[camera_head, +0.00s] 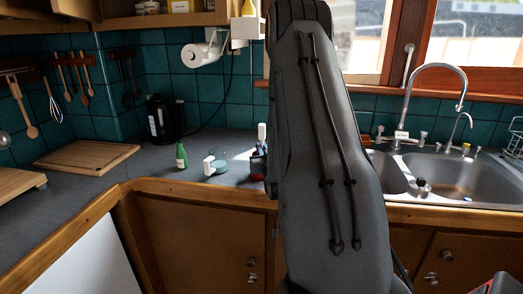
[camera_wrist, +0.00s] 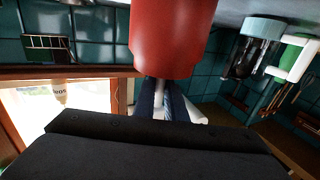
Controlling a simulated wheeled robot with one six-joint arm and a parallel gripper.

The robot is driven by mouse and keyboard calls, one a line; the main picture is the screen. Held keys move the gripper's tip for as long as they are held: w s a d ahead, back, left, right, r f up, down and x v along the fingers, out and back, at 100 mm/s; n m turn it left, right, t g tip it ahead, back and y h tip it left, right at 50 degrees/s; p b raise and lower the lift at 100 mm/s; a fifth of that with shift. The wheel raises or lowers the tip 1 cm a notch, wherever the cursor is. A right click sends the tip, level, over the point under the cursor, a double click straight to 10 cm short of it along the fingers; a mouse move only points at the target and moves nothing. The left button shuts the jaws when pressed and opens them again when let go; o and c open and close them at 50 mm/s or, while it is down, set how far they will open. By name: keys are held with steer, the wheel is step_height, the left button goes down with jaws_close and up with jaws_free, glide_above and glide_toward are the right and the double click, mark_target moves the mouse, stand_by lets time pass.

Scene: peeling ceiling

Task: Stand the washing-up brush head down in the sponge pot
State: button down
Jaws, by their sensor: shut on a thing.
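A large red pot-like thing (camera_wrist: 172,38), which I take to be the sponge pot, fills the top middle of the upside-down wrist view. My gripper (camera_wrist: 162,100) is shut on the washing-up brush (camera_wrist: 160,88), whose pale handle shows between the dark fingers. The brush's white end (camera_head: 261,131) stands up beside my arm in the head view. The brush head is hidden, and I cannot tell whether it is inside the pot or behind it. My arm covers much of this spot in the head view.
On the counter left of my arm stand a green bottle (camera_head: 181,156), a white block-like item (camera_head: 209,165) and a low teal container (camera_head: 219,166). A black kettle (camera_head: 160,118) is behind them. The sink (camera_head: 465,178) lies to the right. Some counter in front is clear.

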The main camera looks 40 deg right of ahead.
steer(key=shift+s+a+f, duration=0.15)
steer(key=shift+s+f, duration=0.05)
steer(key=shift+f, duration=0.5)
steer(key=c, duration=1.8)
jaws_free()
steer(key=shift+f, duration=0.15)
steer(key=shift+r+p, duration=0.55)
steer(key=shift+r, duration=0.1)
steer(key=b+v, duration=0.4)
steer(key=v, duration=0.7)
steer(key=shift+s+r, duration=0.25)
steer(key=shift+r, duration=0.1)
steer(key=shift+a, duration=0.1)
